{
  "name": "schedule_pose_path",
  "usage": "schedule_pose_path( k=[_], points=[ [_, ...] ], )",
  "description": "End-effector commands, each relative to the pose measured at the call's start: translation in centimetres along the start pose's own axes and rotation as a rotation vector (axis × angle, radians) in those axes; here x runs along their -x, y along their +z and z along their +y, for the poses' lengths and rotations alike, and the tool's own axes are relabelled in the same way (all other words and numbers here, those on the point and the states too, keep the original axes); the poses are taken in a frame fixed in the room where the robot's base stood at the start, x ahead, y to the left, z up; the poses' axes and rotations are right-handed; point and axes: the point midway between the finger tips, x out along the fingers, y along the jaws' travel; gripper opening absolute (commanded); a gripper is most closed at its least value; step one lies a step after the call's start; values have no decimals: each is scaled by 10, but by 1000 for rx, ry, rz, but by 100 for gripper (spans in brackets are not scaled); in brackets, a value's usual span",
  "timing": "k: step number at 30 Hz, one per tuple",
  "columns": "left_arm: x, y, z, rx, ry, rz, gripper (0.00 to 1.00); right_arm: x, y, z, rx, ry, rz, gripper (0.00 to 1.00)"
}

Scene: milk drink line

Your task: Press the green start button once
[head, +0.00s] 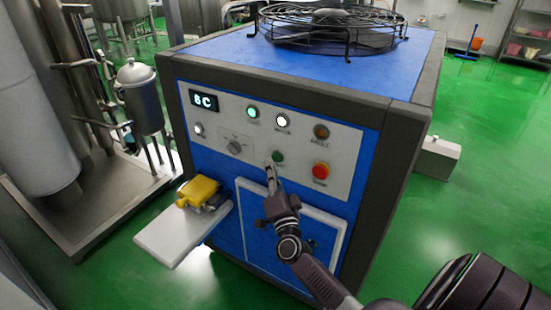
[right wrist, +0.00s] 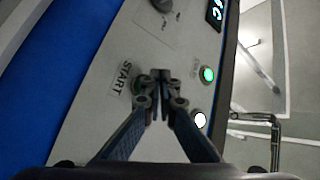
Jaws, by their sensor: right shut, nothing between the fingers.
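The green start button (head: 278,157) sits low on the white control panel (head: 345,158) of a blue machine. My right gripper (head: 270,167) is shut and empty, its fingertips just below and left of the button in the head view. In the right wrist view the shut fingertips (right wrist: 160,77) lie beside the START label (right wrist: 122,80) and largely hide the button. I cannot tell whether they touch it. My left gripper is not in view.
A red knob (head: 321,170) is right of the start button. A lit green lamp (head: 253,112) and a lit white lamp (head: 282,121) are above, with a rotary switch (head: 235,147) to the left. A yellow pedal-like device (head: 198,191) rests on a plate at the lower left.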

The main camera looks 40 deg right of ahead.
Motion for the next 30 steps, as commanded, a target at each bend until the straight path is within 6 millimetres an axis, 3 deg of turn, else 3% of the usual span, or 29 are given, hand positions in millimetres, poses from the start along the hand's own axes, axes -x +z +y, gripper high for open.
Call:
schedule_pose_path(
  k=[8, 21, 30],
  points=[
    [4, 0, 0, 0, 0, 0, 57, 6, 4, -5, 0, 1, -1, 0],
    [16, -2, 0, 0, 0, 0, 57, 34, 25, -25, -1, 1, 0, 0],
    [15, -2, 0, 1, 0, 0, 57, 35, 26, -25, 0, 0, 0, 0]
  ],
)
